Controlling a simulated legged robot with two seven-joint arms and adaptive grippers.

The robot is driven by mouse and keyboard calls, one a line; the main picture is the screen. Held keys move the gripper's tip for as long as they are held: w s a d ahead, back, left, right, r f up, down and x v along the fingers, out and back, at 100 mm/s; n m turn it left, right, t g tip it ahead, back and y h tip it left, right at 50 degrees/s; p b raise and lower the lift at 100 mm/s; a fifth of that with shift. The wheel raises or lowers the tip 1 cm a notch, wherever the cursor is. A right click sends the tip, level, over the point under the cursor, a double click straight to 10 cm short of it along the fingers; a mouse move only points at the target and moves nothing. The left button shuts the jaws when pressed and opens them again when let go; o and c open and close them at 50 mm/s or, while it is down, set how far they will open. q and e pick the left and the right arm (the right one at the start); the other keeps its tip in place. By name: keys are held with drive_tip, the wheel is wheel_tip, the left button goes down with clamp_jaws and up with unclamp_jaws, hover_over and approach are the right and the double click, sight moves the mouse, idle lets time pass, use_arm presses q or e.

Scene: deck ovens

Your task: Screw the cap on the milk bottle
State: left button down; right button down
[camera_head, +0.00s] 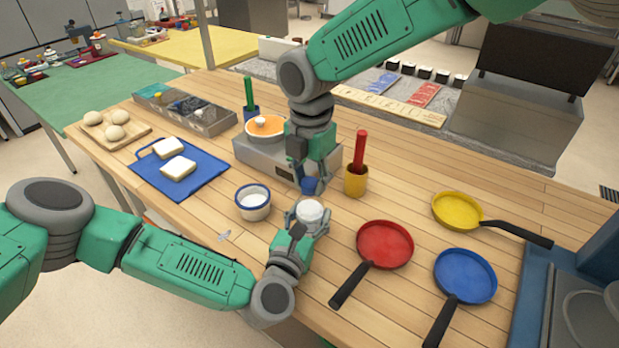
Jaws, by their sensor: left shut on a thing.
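The milk bottle (310,211) shows as a white rounded shape in the fingers of my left gripper (306,219), over the front middle of the wooden table. My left gripper is shut on it and hides most of its body. My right gripper (310,178) points down from above, just behind and above the bottle. A small blue cap (309,186) is between its fingertips, and the fingers look shut on it. The cap appears above the bottle top and apart from it; the exact gap is hard to tell.
A blue-rimmed white bowl (253,209) stands just left of the bottle. A yellow cup (356,180) with a red-handled tool and a red pan (384,246) are to the right. A grey appliance (252,158) with an orange pan is behind. Blue (465,275) and yellow (457,210) pans lie farther right.

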drive_tip(key=m, duration=0.5)
drive_tip(key=shift+m, duration=0.4)
drive_tip(key=m, duration=0.4)
drive_tip(key=shift+a+m, duration=0.1)
drive_tip(key=shift+m, duration=0.2)
drive_tip(key=m, duration=0.2)
drive_tip(key=shift+a+m, duration=0.1)
drive_tip(key=shift+m, duration=0.3)
drive_tip(key=c, duration=1.2)
unclamp_jaws()
